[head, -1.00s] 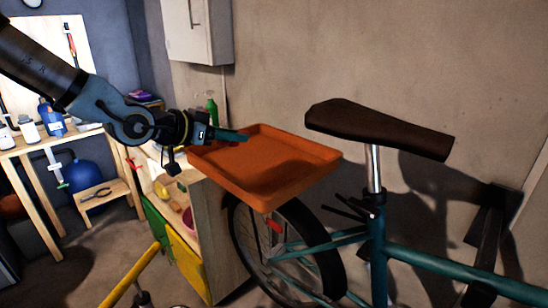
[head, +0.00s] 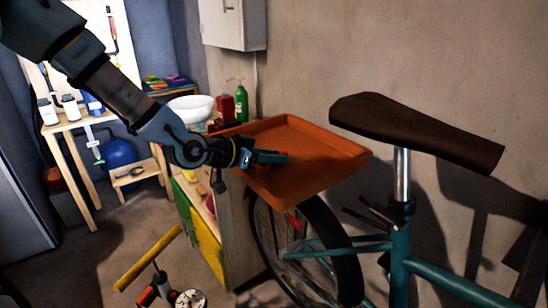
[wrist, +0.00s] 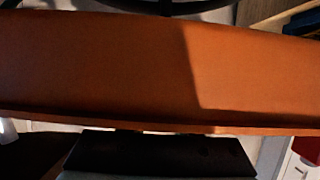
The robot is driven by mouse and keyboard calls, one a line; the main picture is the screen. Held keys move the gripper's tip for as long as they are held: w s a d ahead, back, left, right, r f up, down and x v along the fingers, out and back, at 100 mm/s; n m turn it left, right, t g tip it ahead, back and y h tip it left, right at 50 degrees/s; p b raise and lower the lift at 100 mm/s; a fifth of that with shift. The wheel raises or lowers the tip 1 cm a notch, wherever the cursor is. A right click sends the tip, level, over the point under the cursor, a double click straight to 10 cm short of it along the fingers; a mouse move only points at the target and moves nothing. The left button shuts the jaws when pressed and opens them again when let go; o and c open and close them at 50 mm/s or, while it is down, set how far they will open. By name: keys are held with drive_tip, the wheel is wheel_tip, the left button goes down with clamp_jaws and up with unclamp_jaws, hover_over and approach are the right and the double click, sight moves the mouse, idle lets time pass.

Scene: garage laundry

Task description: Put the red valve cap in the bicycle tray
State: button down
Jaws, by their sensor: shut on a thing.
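The bicycle tray is a shallow orange tray (head: 330,150) above the bicycle's rear wheel. My gripper (head: 272,157) is over the tray's left side, close above or at the rim in the head view. The cap is mostly hidden by the fingers and cannot be made out in the wrist view. The tray's visible floor looks empty.
The brown saddle (head: 415,125) and seat post stand right of the tray. A cabinet (head: 232,215) behind it carries a white bowl (head: 192,108), a red container (head: 226,107) and a green bottle (head: 241,101). A yellow-handled item (head: 148,258) stands on the floor.

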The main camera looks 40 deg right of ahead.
drive_tip(key=shift+f, duration=0.25)
drive_tip(key=shift+f, duration=0.15)
drive_tip(key=c, duration=0.7)
unclamp_jaws()
drive_tip(key=shift+o, duration=0.2)
drive_tip(key=shift+r, duration=0.2)
drive_tip(key=v, duration=1.2)
drive_tip(key=shift+a+f, duration=0.1)
